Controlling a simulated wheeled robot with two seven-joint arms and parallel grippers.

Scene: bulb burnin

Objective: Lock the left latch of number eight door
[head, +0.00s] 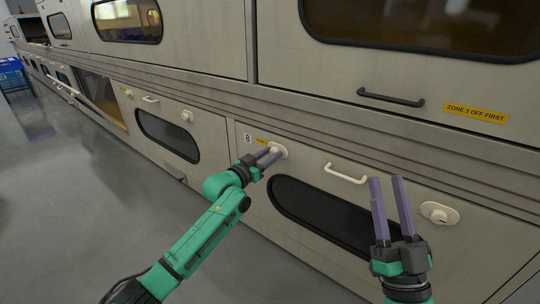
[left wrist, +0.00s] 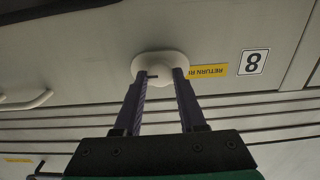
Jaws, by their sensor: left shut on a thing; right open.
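Number eight door (head: 310,172) is a beige lower panel with a dark oval window and an "8" label (head: 248,138) at its upper left. The label also shows in the left wrist view (left wrist: 252,62). The left latch (head: 281,151) is a white knob on a round plate near that label. My left gripper (head: 270,155) is shut on the latch knob, with one finger on each side of it in the left wrist view (left wrist: 165,78). My right gripper (head: 387,180) is open and empty in front of the door. The right latch (head: 440,213) is a white knob on an oval plate.
A white handle (head: 345,173) sits between the two latches. A dark handle (head: 391,97) and a yellow "ZONE 3 OFF FIRST" label (head: 476,112) are on the panel above. A neighbouring door (head: 168,136) lies to the left. The grey floor (head: 75,180) at left is clear.

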